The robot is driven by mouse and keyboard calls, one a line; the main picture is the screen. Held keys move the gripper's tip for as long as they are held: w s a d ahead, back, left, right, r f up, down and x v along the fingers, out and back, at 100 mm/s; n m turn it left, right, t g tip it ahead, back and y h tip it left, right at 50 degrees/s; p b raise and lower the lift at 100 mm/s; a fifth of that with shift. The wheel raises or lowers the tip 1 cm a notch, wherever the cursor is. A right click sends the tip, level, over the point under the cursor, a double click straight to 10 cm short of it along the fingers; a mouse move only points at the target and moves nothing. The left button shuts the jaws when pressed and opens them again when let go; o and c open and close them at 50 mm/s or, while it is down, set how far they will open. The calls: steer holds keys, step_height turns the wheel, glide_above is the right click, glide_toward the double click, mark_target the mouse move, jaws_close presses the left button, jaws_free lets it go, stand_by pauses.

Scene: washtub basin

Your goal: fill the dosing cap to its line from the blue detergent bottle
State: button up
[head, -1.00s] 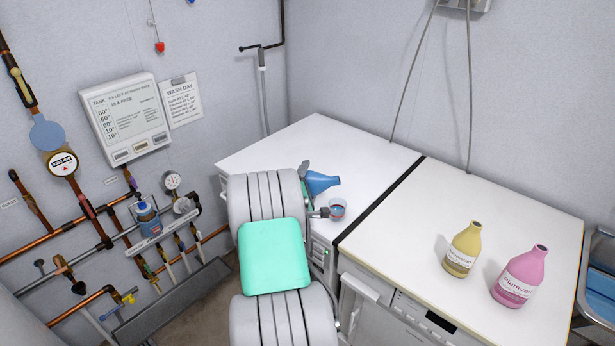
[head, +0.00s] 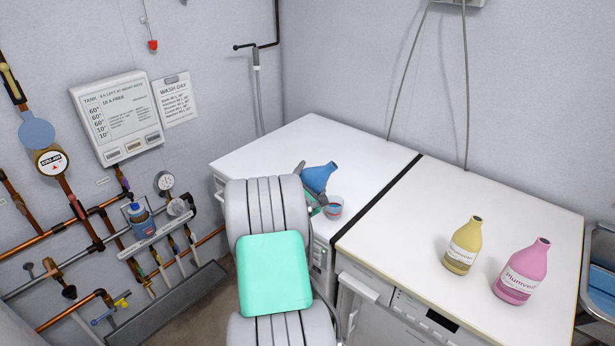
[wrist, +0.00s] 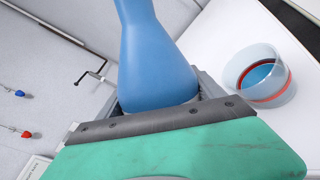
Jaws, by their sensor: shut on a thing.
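The blue detergent bottle (head: 319,177) is held by my gripper (head: 311,198) above the left white top, tilted with its narrow end up to the right. In the wrist view the bottle (wrist: 155,60) rises from between the jaws (wrist: 160,112), which are shut on it. The clear dosing cap (head: 333,207) stands on the white top just right of my gripper, apart from the bottle. In the wrist view the cap (wrist: 262,76) has a red line and blue liquid inside. The liquid looks close to the line, but its exact level is unclear. My arm hides part of the gripper.
A yellow bottle (head: 463,246) and a pink bottle (head: 521,271) stand on the right white top (head: 420,225). A dark gap (head: 390,194) divides the tops. A small shelf (head: 160,238) with a bottle and clear cup is on the piped left wall.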

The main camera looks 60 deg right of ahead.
steer(key=shift+s+d+r+n+p, duration=0.1)
steer(key=shift+s+r+n+p, duration=0.1)
steer(key=shift+r+n+p, duration=0.25)
steer(key=shift+s+d+r+n+p, duration=0.15)
steer(key=shift+r+p, duration=0.1)
steer(key=shift+r, duration=0.25)
steer(key=shift+s, duration=0.1)
steer(key=shift+f, duration=0.1)
steer(key=shift+a+r+n+p, duration=0.1)
steer(key=shift+r+n+p, duration=0.55)
steer(key=shift+p, duration=0.25)
steer(key=n+p, duration=0.1)
steer(key=r+n+p, duration=0.1)
steer(key=n+p, duration=0.1)
steer(key=shift+r+n, duration=0.25)
steer(key=shift+r, duration=0.05)
steer(key=shift+r+n+h+p, duration=0.2)
steer(key=shift+n+h+p, duration=0.1)
steer(key=shift+n+p, duration=0.45)
steer(key=shift+f+n, duration=0.15)
steer(key=shift+n, duration=0.4)
